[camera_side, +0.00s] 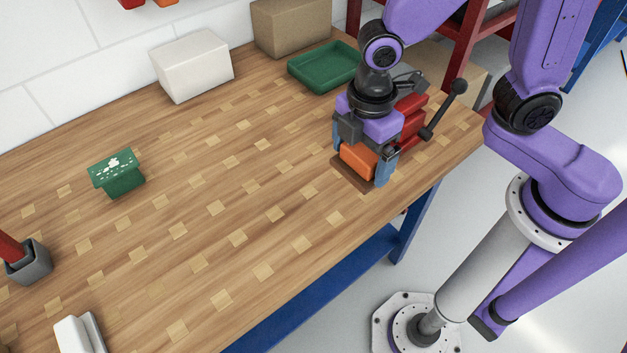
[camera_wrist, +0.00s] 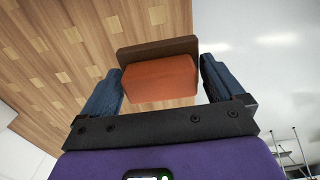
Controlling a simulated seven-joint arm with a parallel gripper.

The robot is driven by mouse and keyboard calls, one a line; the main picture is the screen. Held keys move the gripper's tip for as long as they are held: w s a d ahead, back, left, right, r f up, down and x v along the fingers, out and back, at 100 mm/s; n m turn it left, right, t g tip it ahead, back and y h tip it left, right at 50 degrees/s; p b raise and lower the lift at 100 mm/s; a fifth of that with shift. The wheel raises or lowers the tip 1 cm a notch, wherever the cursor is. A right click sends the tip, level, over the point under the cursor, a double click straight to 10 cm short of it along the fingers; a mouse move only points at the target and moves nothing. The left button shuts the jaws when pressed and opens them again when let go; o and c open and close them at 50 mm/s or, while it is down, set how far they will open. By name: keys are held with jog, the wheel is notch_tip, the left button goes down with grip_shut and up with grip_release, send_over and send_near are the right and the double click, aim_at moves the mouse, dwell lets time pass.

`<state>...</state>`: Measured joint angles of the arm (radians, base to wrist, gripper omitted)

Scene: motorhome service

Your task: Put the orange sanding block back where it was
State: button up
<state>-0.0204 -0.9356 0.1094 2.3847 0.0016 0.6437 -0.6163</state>
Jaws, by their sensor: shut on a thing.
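The orange sanding block (camera_side: 358,160) has a flat dark brown base (camera_side: 349,178). My gripper (camera_side: 363,158) is shut on the block, with a blue finger on either side of it, near the front right edge of the bench. In the wrist view the orange block (camera_wrist: 160,80) sits between the blue fingers of my gripper (camera_wrist: 160,88), with the brown base beyond it. I cannot tell whether the base touches the bench top or is slightly above it.
A red vise (camera_side: 411,104) with a dark handle stands close behind my gripper. A green tray (camera_side: 325,66), white box (camera_side: 192,65) and cardboard box (camera_side: 291,27) are at the back. A green stand-like item (camera_side: 117,174) and grey cup (camera_side: 30,263) are left. Mid-bench is clear.

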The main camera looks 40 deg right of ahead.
jog(key=w+a+f, duration=0.1)
jog(key=w+f, duration=0.1)
jog(key=w+a+f, duration=0.3)
jog(key=w+f, duration=0.1)
jog(key=f, duration=0.1)
jog(key=shift+w+a, duration=0.2)
jog(key=shift+a, duration=0.1)
jog(key=shift+w+a+f, duration=0.1)
jog(key=shift+f, duration=1.6)
jog(key=shift+f, duration=0.2)
jog(key=o, duration=0.7)
jog(key=shift+r, duration=0.15)
notch_tip(320, 180, up, 12)
jog(key=s+d+r+m, duration=0.1)
jog(key=s+d, duration=0.5)
jog(key=s+d+r+m, duration=0.2)
jog(key=s+d, duration=0.3)
jog(key=d, duration=0.2)
jog(key=s+d+r+m, duration=0.1)
jog(key=s+d+m, duration=0.1)
jog(key=s+d, duration=0.4)
jog(key=shift+s+d+r, duration=0.3)
jog(key=shift+s+r, duration=0.05)
